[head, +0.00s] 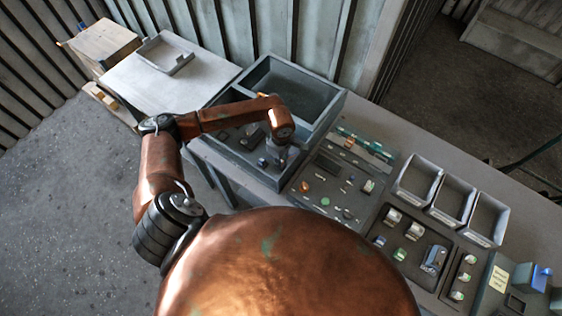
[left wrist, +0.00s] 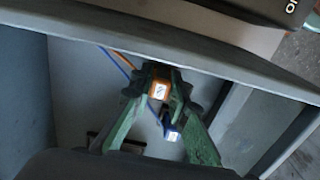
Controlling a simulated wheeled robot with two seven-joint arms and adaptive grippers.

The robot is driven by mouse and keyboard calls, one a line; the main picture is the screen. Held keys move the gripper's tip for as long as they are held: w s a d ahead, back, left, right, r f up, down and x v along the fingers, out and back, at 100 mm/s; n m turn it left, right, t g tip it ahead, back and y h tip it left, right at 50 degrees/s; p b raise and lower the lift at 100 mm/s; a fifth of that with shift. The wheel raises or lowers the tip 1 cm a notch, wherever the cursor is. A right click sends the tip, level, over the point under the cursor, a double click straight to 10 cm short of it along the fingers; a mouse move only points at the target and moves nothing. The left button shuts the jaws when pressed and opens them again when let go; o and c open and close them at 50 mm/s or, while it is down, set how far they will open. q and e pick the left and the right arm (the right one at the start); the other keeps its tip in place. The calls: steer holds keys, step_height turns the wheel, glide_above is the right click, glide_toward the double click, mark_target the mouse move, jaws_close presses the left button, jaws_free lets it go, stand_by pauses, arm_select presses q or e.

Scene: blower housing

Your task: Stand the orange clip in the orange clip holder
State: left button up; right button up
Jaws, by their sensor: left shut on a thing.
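My left gripper (left wrist: 163,82) has green fingers that close on the orange clip (left wrist: 158,89), which carries a white label. In the head view the left gripper (head: 272,158) points down into the near part of the grey two-part bin (head: 318,137), and the clip cannot be made out there. A blue clip (left wrist: 173,135) with a white label shows between the fingers, below the orange one. I cannot tell which part is the orange clip holder. My right gripper is not in view.
A dark panel (head: 328,174) with small coloured parts lies right of the bin. Three empty grey trays (head: 414,182) stand further right, behind a board of small parts (head: 411,229). A light table (head: 128,75) with a shallow tray (head: 163,54) is at the left.

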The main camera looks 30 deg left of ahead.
arm_select(q)
steer(key=o, duration=0.9)
steer(key=shift+o, duration=0.2)
step_height(320, 180, up, 12)
steer(key=shift+s+f, duration=0.1)
stand_by(0.4)
